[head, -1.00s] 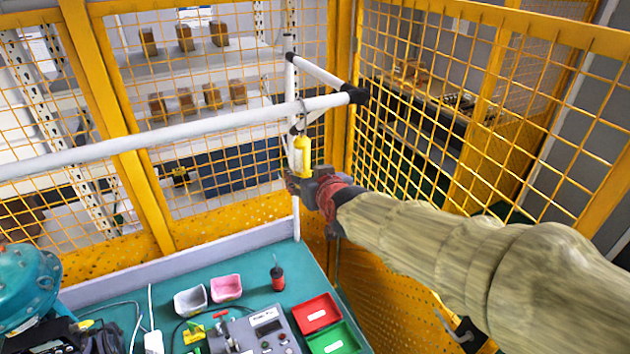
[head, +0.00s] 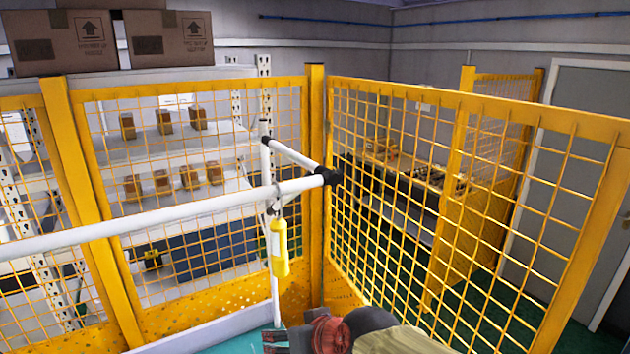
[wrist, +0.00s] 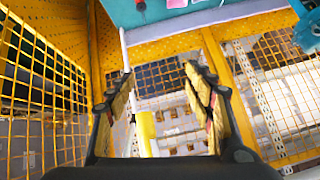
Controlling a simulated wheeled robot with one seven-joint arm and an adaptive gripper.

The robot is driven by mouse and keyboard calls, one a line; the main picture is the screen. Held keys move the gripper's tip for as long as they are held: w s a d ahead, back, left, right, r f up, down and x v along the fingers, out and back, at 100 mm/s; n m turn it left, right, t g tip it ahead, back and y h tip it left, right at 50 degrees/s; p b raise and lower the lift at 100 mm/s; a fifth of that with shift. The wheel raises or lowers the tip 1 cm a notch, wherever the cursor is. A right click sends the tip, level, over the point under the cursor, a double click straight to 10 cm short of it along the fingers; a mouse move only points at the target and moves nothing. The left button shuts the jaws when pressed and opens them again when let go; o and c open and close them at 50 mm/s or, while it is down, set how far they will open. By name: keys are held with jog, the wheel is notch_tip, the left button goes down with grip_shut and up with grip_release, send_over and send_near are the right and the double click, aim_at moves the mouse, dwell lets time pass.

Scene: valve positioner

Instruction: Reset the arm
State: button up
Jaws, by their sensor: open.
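My gripper (head: 287,339) is at the bottom edge of the head view, below the hanging yellow bottle-shaped thing and apart from it. In the wrist view my gripper (wrist: 160,85) is open, with its two ridged fingers spread and nothing held between them. The yellow thing (head: 279,250) hangs upright from the white rail (head: 150,222) near its corner joint. It also shows in the wrist view (wrist: 146,130), seen through the gap between the fingers. Most of my arm is below the head view.
Yellow mesh fence panels (head: 450,210) close in the corner behind and to the right. A white upright post (head: 275,300) stands under the rail. A teal bench (wrist: 165,12) shows at the top of the wrist view. Shelves with small brown boxes (head: 190,178) stand beyond the fence.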

jog(key=s+d+f+m+h+b, duration=0.1)
jog(key=s+d+f+b, duration=0.4)
jog(key=d+f+b, duration=0.3)
jog(key=s+d+f+m+g+h+b, duration=0.1)
jog(key=s+d+f+h+b, duration=0.1)
jog(key=s+d+f+b, duration=0.4)
jog(key=s+d+f+m+h+b, duration=0.2)
jog(key=s+d+f+b, duration=0.3)
jog(key=d+f+b, duration=0.5)
notch_tip(320, 180, down, 4)
jog(key=shift+s+d+r+g+b, duration=0.15)
jog(key=shift+s+d+g+b, duration=0.05)
jog(key=shift+s+g+b, duration=0.2)
